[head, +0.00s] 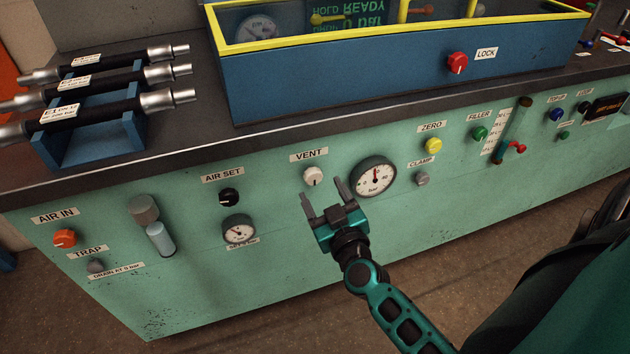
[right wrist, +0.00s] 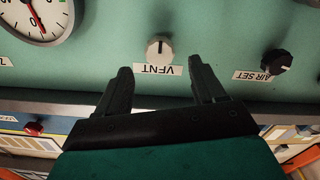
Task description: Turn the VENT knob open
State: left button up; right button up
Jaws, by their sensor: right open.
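The VENT knob (head: 313,176) is a small white round knob with a dark pointer line, on the green panel under the VENT label (head: 309,155). In the head view its line points down. My right gripper (head: 322,196) is open and empty, with its fingertips near the knob. In the right wrist view the picture is upside down; the white knob (right wrist: 159,50) sits beyond the open fingers of my right gripper (right wrist: 160,78), roughly between them and apart from them. My left gripper is not in either view.
A bar gauge (head: 375,177) sits right of the knob, and the black AIR SET knob (head: 228,197) with a small gauge (head: 239,230) sits left. The bench edge (head: 270,133) runs above. A blue box (head: 350,75) and a hose rack (head: 85,145) stand on top.

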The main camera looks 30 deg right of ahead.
aim_at(314, 178)
jog(key=x, duration=0.5)
jog(key=shift+c, duration=0.5)
jog(key=c, duration=1)
jog(key=shift+o, duration=0.2)
